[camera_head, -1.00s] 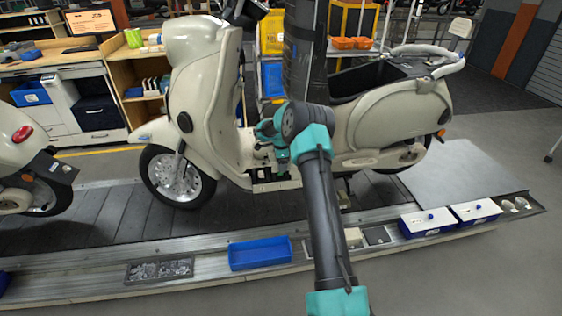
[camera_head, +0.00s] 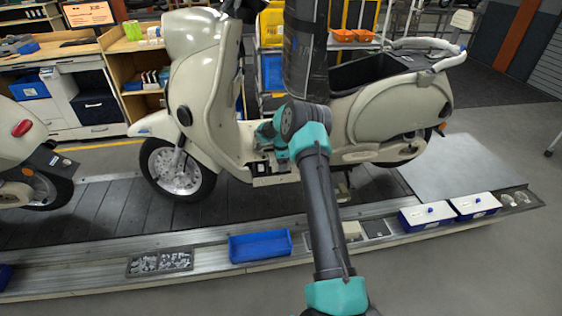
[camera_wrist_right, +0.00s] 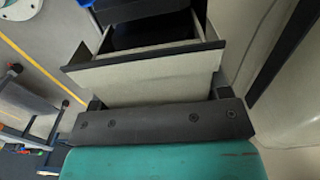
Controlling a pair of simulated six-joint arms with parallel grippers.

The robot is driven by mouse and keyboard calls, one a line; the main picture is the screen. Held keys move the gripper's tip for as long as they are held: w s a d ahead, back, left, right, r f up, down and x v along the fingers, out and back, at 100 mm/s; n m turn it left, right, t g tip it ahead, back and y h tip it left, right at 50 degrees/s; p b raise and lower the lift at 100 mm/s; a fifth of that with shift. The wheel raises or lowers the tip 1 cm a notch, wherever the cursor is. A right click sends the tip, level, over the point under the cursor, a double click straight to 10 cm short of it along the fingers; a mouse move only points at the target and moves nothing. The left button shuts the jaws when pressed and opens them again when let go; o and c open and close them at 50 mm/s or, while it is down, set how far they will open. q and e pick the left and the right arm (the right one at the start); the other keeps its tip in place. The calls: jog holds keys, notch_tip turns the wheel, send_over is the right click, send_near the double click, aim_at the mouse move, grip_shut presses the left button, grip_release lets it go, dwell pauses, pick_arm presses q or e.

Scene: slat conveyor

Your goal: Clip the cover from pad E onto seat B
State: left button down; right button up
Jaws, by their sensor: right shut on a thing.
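My right gripper (camera_head: 267,137) is at the footwell of the cream scooter (camera_head: 215,115), just behind its front shield. The gripper is partly hidden behind my right wrist. In the right wrist view its dark fingers (camera_wrist_right: 160,92) are shut on a cream cover (camera_wrist_right: 145,76) with a dark edge along its far side. Beyond that edge is a dark, box-like recess (camera_wrist_right: 150,32). I cannot tell whether the cover touches it. No letter marks for seat B or pad E can be read. My left gripper is not in view.
On the conveyor's front ledge are a metal parts tray (camera_head: 160,262), an empty blue bin (camera_head: 260,247), a dark pad (camera_head: 377,229) and two white-lidded blue boxes (camera_head: 427,215). Another scooter (camera_head: 25,160) stands at the left. The slats (camera_head: 110,215) between the scooters are clear.

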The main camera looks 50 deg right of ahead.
jog(key=shift+f, duration=0.5)
dwell(1.1)
jog(key=shift+s+a+f, duration=0.1)
jog(key=shift+s+f, duration=0.1)
jog(key=shift+f, duration=0.3)
dwell(0.7)
jog(key=o, duration=0.9)
jog(key=shift+o, duration=0.7)
jog(key=shift+r, duration=0.5)
notch_tip(320, 180, up, 17)
jog(key=shift+r, duration=0.2)
jog(key=shift+w, duration=0.15)
